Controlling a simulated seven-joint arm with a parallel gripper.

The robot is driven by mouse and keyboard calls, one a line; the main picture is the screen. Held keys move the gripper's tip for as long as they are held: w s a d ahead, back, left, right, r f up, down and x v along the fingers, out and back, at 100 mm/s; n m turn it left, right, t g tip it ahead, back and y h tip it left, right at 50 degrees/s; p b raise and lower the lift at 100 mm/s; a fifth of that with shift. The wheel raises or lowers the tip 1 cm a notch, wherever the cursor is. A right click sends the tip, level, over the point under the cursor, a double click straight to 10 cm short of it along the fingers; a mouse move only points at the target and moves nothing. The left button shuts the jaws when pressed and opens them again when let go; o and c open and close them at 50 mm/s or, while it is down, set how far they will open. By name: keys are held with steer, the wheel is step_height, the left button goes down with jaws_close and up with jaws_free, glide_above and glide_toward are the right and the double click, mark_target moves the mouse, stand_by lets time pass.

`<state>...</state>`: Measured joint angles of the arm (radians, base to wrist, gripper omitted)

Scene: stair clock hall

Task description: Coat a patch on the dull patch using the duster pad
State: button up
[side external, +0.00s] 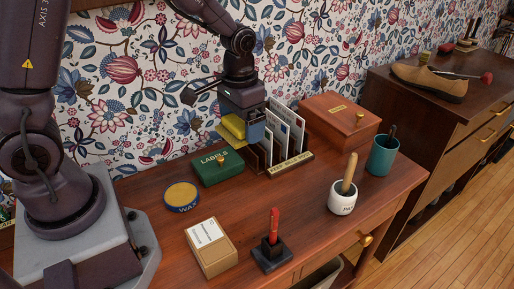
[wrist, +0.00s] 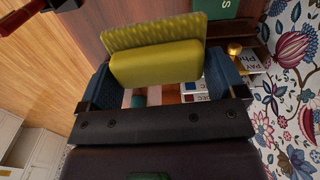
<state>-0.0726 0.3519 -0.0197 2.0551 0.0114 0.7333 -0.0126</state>
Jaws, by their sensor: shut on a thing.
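My gripper (side external: 243,128) is shut on the yellow duster pad (side external: 232,126) and holds it in the air above the desk, just behind the green labels box and left of the letter rack. In the wrist view, the pad (wrist: 155,63) sits between the two blue fingers of my gripper (wrist: 160,76), with its broad patterned face turned away from the palm. The desk top (side external: 150,212) is reddish-brown polished wood. I cannot make out the dull patch in either view.
The green labels box (side external: 218,167) and letter rack (side external: 285,166) are close to the gripper. A wax tin (side external: 182,196), card box (side external: 210,248), red pen stand (side external: 271,252), white mortar (side external: 342,198), teal cup (side external: 382,155) and wooden box (side external: 340,122) stand around. Bare wood lies mid-desk.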

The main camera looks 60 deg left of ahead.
steer(key=s+a+f+n, duration=0.1)
steer(key=s+a+f, duration=0.45)
steer(key=s, duration=0.25)
glide_toward(185, 191)
steer(key=shift+s+d+f+m, duration=0.15)
steer(key=shift+s+m, duration=0.1)
steer(key=shift+m, duration=0.15)
steer(key=shift+w+f, duration=0.1)
steer(key=shift+w, duration=0.1)
steer(key=shift+f, duration=2.8)
steer(key=shift+f, duration=0.55)
steer(key=shift+r, duration=3.5)
